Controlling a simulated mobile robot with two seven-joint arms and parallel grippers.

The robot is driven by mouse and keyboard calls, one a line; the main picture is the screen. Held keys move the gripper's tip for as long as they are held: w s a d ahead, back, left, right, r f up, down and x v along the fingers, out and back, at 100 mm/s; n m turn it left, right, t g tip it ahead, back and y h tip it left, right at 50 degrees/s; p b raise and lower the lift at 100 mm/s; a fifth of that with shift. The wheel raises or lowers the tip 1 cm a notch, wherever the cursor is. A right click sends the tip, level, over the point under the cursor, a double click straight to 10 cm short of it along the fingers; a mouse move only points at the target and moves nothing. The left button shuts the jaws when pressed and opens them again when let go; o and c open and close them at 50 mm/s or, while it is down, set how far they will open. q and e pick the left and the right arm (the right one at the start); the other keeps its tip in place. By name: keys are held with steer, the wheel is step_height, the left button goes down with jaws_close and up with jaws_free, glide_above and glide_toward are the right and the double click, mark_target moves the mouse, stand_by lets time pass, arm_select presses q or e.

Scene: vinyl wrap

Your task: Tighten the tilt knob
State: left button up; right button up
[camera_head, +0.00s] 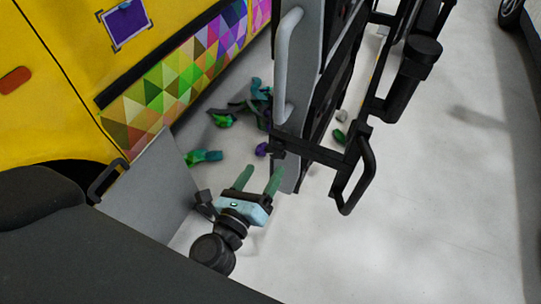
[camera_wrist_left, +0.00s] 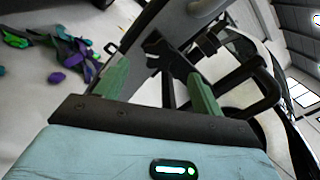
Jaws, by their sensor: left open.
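A small black knob-like part, which I take to be the tilt knob (camera_head: 278,154), sits at the lower edge of the grey panel where a black bar meets it. In the left wrist view the dark knob-like part (camera_wrist_left: 157,43) shows ahead, between the directions of the two fingers. My left gripper (camera_head: 261,173) is open with green fingers pointing at this part from just below. In the left wrist view the gap between the fingers (camera_wrist_left: 158,78) holds nothing gripped. The exact distance to the knob is hard to tell. My right gripper is not in view.
A black frame with a looped handle (camera_head: 357,180) stands right of the panel (camera_head: 299,60). A yellow vehicle with a coloured triangle pattern (camera_head: 180,75) is at left. Green and purple scraps (camera_head: 205,157) lie on the floor. A grey plate (camera_head: 150,190) stands left of my gripper.

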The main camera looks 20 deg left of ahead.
mark_target(274, 154)
arm_select(q)
steer(key=shift+w+d+p, duration=0.15)
steer(key=shift+w+p, duration=0.3)
steer(key=shift+w, duration=2.25)
steer(key=c, duration=1)
